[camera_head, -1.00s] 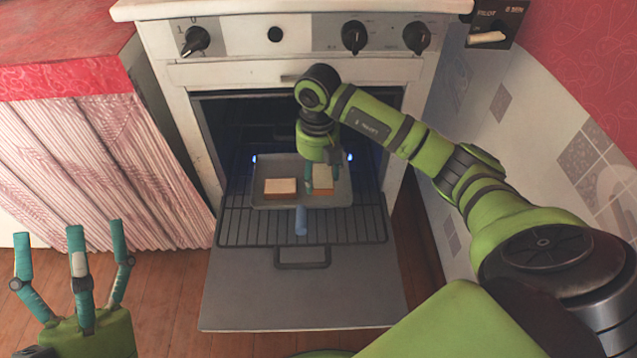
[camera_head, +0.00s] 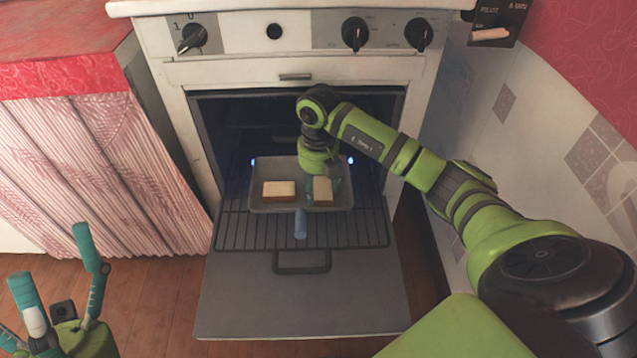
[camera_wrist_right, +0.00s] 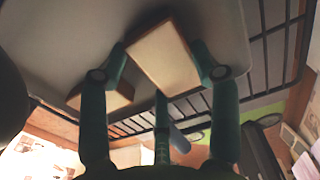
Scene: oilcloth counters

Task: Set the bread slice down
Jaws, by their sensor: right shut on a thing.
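The bread slice (camera_head: 323,192) is at the right side of the grey baking tray (camera_head: 262,207), in the open oven. My right gripper (camera_head: 324,184) points down at the tray and is shut on this slice; it also shows in the wrist view (camera_wrist_right: 163,55) between the teal fingers. I cannot tell whether the slice touches the tray bottom. A second slice (camera_head: 279,190) lies on the tray's left half, apart from the held one. My left gripper (camera_head: 50,285) is open and empty at the lower left, fingers spread.
The tray rests on the oven rack (camera_head: 240,234), its blue handle (camera_head: 300,224) towards me. The oven door (camera_head: 300,305) is folded down below. A curtained counter (camera_head: 90,150) stands left, a tiled wall right. The tray's middle is clear.

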